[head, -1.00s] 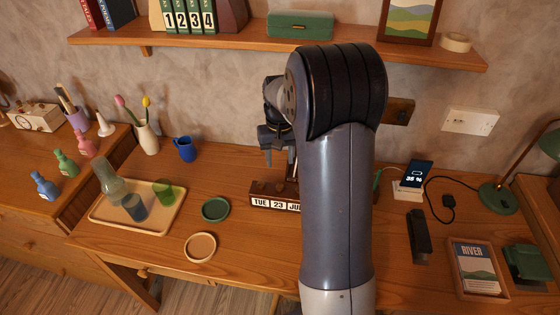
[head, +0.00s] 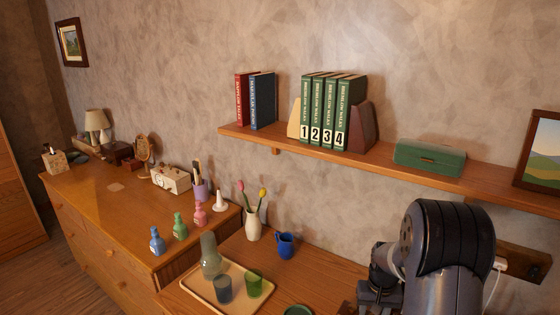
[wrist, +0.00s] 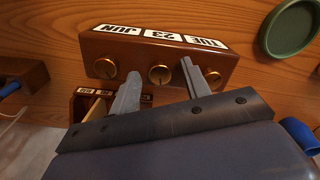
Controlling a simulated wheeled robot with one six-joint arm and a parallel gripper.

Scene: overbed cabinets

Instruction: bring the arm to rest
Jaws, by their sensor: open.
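My arm (head: 445,255) stands at the lower right of the head view, its upper link in front of the wall below the shelf. My gripper (wrist: 161,68) shows in the wrist view with its two fingers apart and nothing between them. The fingers point toward a wooden calendar block (wrist: 122,66) with brass knobs, reading TUE 23 JUN upside down. I cannot tell whether the fingers touch it. In the head view the gripper is partly cut off by the bottom edge, and the calendar is out of view.
A shelf (head: 290,146) with books and a green case (head: 430,158) runs above the desk. A tray (head: 205,293) with glasses, a white vase (head: 253,226) and a blue mug (head: 285,245) stand left of the arm. A green dish (wrist: 292,27) lies near the calendar.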

